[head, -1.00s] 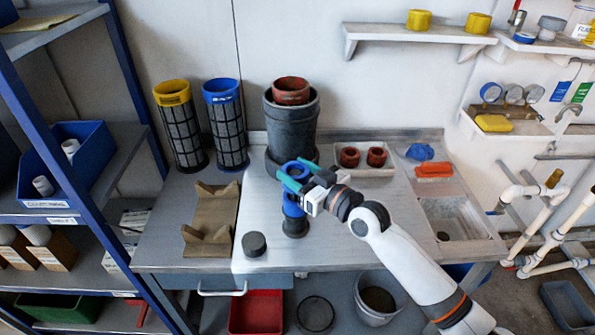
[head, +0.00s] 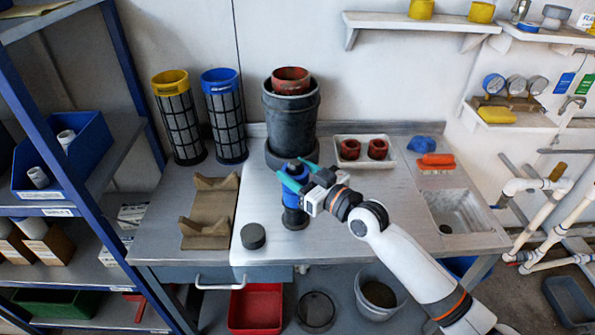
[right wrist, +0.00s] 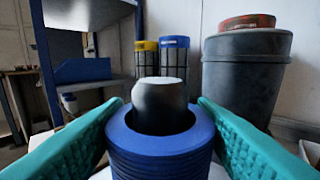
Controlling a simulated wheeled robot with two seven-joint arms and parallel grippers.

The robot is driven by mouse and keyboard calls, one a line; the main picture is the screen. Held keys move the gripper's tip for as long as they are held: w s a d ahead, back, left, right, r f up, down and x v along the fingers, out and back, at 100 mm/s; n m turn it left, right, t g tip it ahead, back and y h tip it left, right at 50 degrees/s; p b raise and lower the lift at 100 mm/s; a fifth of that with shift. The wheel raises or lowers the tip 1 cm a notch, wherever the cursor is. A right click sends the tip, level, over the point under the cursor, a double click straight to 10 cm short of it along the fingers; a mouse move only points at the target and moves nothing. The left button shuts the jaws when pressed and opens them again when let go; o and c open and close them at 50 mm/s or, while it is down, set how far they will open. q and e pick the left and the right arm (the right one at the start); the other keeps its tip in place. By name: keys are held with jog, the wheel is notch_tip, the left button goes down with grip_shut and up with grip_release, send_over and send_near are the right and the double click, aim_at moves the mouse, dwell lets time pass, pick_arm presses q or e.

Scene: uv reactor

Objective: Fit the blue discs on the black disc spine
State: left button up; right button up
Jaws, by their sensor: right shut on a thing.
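The black disc spine (head: 295,219) stands upright on the bench, with its wide black foot at the bottom. A blue disc (head: 291,200) is around its lower part. My right gripper (head: 296,174) is at the spine's upper part, its teal fingers shut on another blue disc (right wrist: 161,158). In the right wrist view the spine's dark rounded top (right wrist: 160,95) comes up through that disc's hole, so the disc is around the spine. How closely the held disc meets the blue below is hidden. My left gripper is out of view.
A loose black cap (head: 253,236) lies left of the spine. A brown cradle (head: 210,207) is farther left. A large dark vessel (head: 290,115) stands behind, and a white tray (head: 363,163) with red rings sits back right. Bare bench lies around the spine.

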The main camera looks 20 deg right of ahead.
jog(key=shift+f, duration=0.25)
jog(key=o, duration=1.1)
jog(key=shift+c, duration=0.2)
jog(key=b+v, duration=0.1)
jog(key=v, duration=1.1)
